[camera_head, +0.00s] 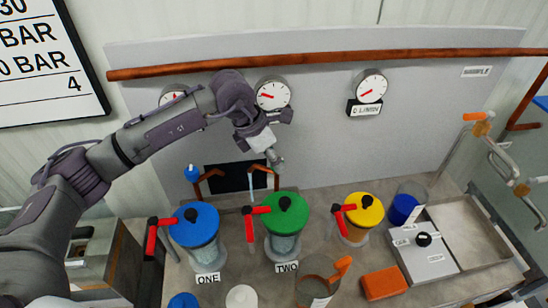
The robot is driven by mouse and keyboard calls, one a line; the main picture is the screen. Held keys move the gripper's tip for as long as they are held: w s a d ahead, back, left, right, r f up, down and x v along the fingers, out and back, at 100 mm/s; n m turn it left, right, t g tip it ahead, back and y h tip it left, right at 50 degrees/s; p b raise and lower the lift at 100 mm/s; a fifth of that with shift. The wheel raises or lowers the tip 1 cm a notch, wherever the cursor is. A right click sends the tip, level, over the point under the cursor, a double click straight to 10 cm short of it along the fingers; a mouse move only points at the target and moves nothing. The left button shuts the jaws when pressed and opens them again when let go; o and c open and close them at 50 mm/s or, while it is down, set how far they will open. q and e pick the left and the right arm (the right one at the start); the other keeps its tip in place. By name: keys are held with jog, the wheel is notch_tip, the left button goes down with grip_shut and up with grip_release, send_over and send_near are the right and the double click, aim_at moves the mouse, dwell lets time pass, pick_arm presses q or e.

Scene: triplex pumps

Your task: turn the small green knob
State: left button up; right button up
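I do not make out a small green knob. A large green lid (286,206) with a black knob (285,202) on top closes the clear vessel labelled TWO. My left arm reaches in from the left, and its gripper (276,160) points down above and behind the green lid, apart from it. It is in front of the dark panel's right end and the top of a copper pipe, and may hide something there. The fingers are small and overlapped, so their opening is unclear. My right gripper is not in view.
A small blue knob (192,173) sits on a copper pipe left of the dark panel (228,178). Blue-lidded (196,223) and yellow-lidded (364,209) vessels flank the green one, with red handles beside them. Gauges (272,93) and a long copper pipe (330,60) line the wall.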

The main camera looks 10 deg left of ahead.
pick_arm(q)
grip_shut()
jog(key=shift+f+n+t+y+b, duration=0.2)
jog(key=shift+n+t+y+b, duration=0.1)
jog(key=shift+n+b, duration=0.8)
jog(key=n+y+b, duration=0.1)
jog(key=n+b, duration=0.1)
jog(key=n+t+y+b, duration=0.1)
jog(key=n+b, duration=0.4)
jog(key=b, duration=0.1)
jog(key=shift+s+d+n+t+y, duration=0.15)
jog(key=shift+d+n+t+y, duration=0.15)
jog(key=shift+n+y, duration=0.1)
jog(key=n+y+b, duration=0.1)
jog(key=n+b, duration=0.1)
jog(key=n, duration=0.1)
jog(key=shift+d+r+n, duration=0.1)
jog(key=shift+n, duration=0.2)
jog(key=shift+r+n+y+b, duration=0.1)
jog(key=shift+n+y+b, duration=0.35)
jog(key=shift+n, duration=0.25)
jog(key=shift+n+y, duration=0.35)
jog(key=shift+n, duration=0.55)
